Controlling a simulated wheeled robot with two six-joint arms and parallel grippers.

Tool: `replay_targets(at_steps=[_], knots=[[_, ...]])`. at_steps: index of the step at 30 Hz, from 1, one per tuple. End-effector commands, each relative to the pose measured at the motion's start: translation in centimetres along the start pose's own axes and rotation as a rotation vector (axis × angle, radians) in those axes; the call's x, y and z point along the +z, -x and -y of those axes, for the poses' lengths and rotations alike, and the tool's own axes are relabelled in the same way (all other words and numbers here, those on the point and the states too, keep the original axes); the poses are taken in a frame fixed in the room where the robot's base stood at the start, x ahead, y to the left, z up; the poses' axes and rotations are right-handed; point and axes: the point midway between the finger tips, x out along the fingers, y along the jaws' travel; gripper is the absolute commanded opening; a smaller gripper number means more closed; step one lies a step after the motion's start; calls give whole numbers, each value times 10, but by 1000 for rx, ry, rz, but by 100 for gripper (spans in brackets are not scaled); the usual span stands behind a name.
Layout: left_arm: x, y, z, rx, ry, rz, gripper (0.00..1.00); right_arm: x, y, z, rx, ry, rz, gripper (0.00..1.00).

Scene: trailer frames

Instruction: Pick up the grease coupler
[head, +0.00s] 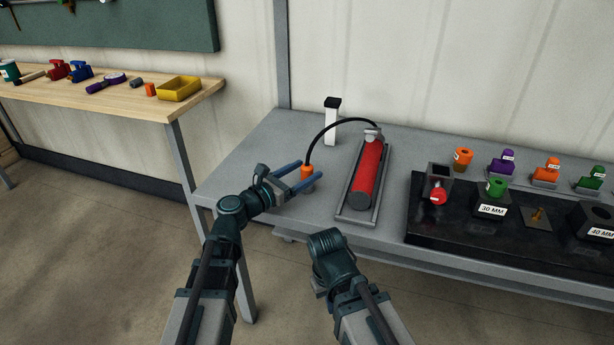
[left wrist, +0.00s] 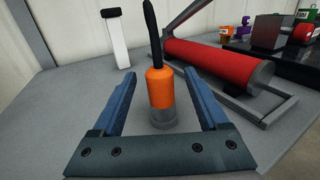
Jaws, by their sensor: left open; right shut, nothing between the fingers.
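The grease coupler (head: 306,173) is an orange piece at the end of a black hose, upright over a grey round base on the grey table (head: 245,158). In the left wrist view the coupler (left wrist: 159,88) stands between the two blue fingers of my left gripper (head: 299,176), with a gap on both sides. My left gripper is open and low over the table. The hose arches to a red grease gun (head: 367,172) lying in a grey cradle. My right gripper (head: 322,290) is in front of the table's edge, mostly hidden behind its own wrist.
A white post with a black top (head: 332,120) stands behind the coupler. A black tray (head: 425,220) with labelled blocks and coloured parts lies at the right. A wooden bench (head: 130,99) with tools is at the left. The table's left part is bare.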

Motion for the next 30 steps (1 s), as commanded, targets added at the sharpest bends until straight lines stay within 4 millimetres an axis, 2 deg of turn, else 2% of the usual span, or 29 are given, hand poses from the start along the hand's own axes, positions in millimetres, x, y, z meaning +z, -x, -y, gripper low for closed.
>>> replay_targets(at_steps=[8,16,28,30], knots=[[-3,-41,-1,-1,0,0,77,0,-3,0,1,0,0,0],[-3,-43,0,1,0,0,75,0,-3,0,1,0,0,0],[-3,-43,0,0,0,0,3,0,-3,0,1,0,0,0],[-3,-43,0,0,0,0,0,0,-3,0,1,0,0,0]])
